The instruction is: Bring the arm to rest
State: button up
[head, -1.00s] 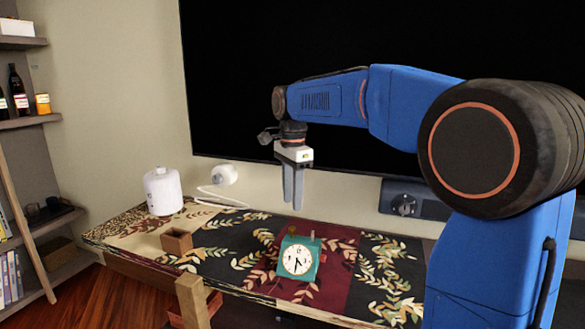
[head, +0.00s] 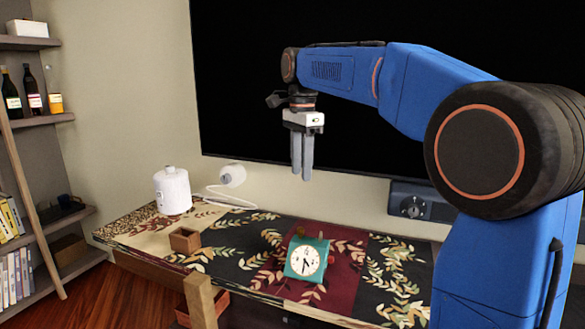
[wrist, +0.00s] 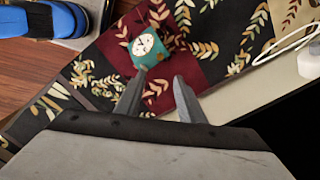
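My gripper (head: 302,176) hangs from my blue arm, fingers pointing down, in front of the black screen and well above the table. In the wrist view its two fingertips (wrist: 158,82) stand apart with nothing between them, so it is open and empty. A teal clock (head: 306,260) with a white face sits on the table below the gripper; it also shows in the wrist view (wrist: 149,48), beyond the fingertips.
The table (head: 216,262) has a leaf-patterned cover. On it stand a small brown box (head: 185,240) and a white canister (head: 172,191). A large black screen (head: 250,100) fills the wall behind. A bookshelf (head: 38,120) with bottles is at the left.

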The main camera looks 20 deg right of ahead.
jog(key=s+d+f+n+t, duration=0.1)
jog(key=s+d+f+n, duration=0.25)
jog(key=s, duration=0.55)
jog(key=s+d+f+n+t, duration=0.1)
jog(key=s+d+f+n, duration=0.1)
jog(key=s+f+n, duration=0.5)
jog(key=s+d+f+n+t, duration=0.2)
jog(key=s+f+n, duration=0.3)
jog(key=s+f, duration=0.9)
jog(key=s, duration=0.3)
jog(key=shift+t, duration=0.4)
